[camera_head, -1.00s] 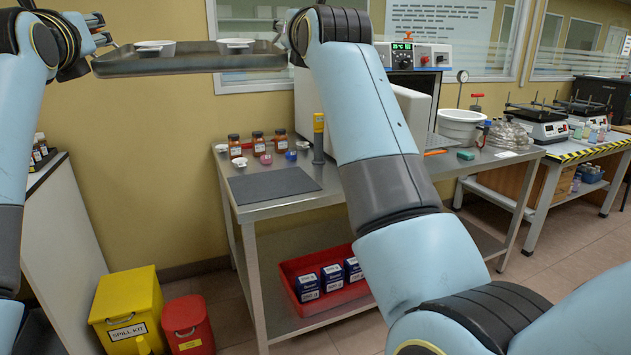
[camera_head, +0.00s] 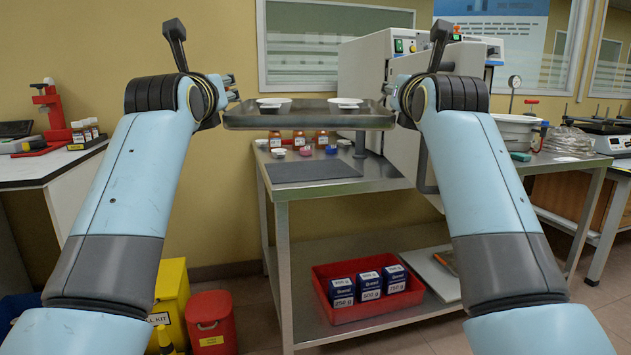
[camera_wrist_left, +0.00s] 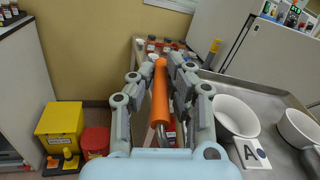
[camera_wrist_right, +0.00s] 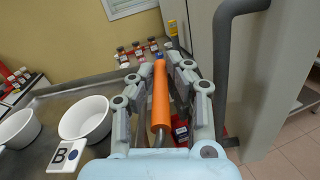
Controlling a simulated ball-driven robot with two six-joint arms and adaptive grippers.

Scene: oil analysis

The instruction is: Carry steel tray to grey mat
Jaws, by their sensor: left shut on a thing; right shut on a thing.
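The steel tray (camera_head: 308,121) is held up, looking level, between my two grippers in the head view, above the table's back part. Two white bowls (camera_head: 274,103) (camera_head: 344,102) stand on it. My left gripper (camera_head: 230,90) is shut on the tray's left orange handle (camera_wrist_left: 159,95). My right gripper (camera_head: 390,92) is shut on its right orange handle (camera_wrist_right: 160,100). Cards marked A (camera_wrist_left: 251,154) and B (camera_wrist_right: 66,157) lie by the bowls in the wrist views. The grey mat (camera_head: 312,170) lies bare on the steel table, below the tray in the picture.
Several small jars (camera_head: 299,140) and coloured cups stand behind the mat on the steel table (camera_head: 378,180). A large pale cabinet (camera_head: 365,68) stands right of the mat. A red bin (camera_head: 340,310) of boxes is on the lower shelf. A red bucket (camera_head: 211,322) stands left of the table.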

